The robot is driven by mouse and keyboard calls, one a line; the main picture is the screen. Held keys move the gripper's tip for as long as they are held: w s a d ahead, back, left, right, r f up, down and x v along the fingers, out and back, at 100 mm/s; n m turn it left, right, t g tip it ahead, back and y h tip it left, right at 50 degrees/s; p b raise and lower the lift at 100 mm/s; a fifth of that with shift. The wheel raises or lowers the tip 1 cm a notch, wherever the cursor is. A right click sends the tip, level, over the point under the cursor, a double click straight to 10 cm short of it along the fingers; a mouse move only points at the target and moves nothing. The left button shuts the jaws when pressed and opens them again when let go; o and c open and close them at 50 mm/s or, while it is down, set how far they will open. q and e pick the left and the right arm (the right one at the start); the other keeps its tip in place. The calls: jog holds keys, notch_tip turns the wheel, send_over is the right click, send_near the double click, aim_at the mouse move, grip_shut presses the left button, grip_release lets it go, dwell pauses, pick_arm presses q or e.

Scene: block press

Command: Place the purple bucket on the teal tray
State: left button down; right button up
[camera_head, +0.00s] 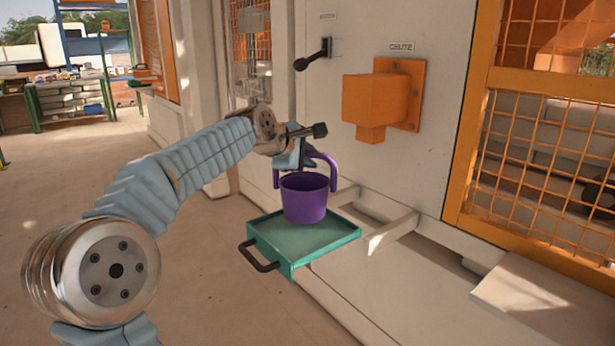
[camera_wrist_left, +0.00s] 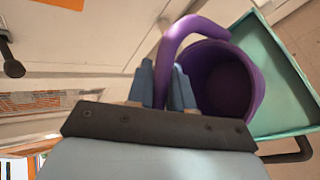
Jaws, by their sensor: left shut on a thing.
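The purple bucket (camera_head: 304,200) hangs upright by its arched handle at or just above the teal tray (camera_head: 335,236); I cannot tell whether its base touches the tray. My left gripper (camera_head: 303,157) is shut on the handle. In the left wrist view the gripper's blue fingers (camera_wrist_left: 162,88) pinch the handle, and the bucket (camera_wrist_left: 222,84) shows its open, empty-looking inside. The tray also shows there (camera_wrist_left: 268,60), beside and beyond the bucket. The tray has a low rim and a dark handle (camera_head: 258,256) at its front left. My right gripper is not in view.
The tray sits by pale side rails (camera_head: 392,233) at a machine wall. An orange chute box (camera_head: 377,102) and a black lever (camera_head: 313,54) are on the wall above. An orange mesh panel (camera_head: 545,140) stands at the right. The floor in front of the tray is clear.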

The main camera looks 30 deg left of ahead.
aim_at(313, 176)
pick_arm(q)
jog(key=f, duration=0.1)
jog(key=w+f, duration=0.1)
jog(key=f, duration=0.1)
jog(key=a+f, duration=0.1)
jog(key=f, duration=0.1)
jog(key=shift+w+b, duration=0.2)
jog(key=shift+b, duration=0.1)
jog(key=c, duration=1)
grip_release()
jog(key=v, duration=1.2)
jog(key=shift+b, duration=0.35)
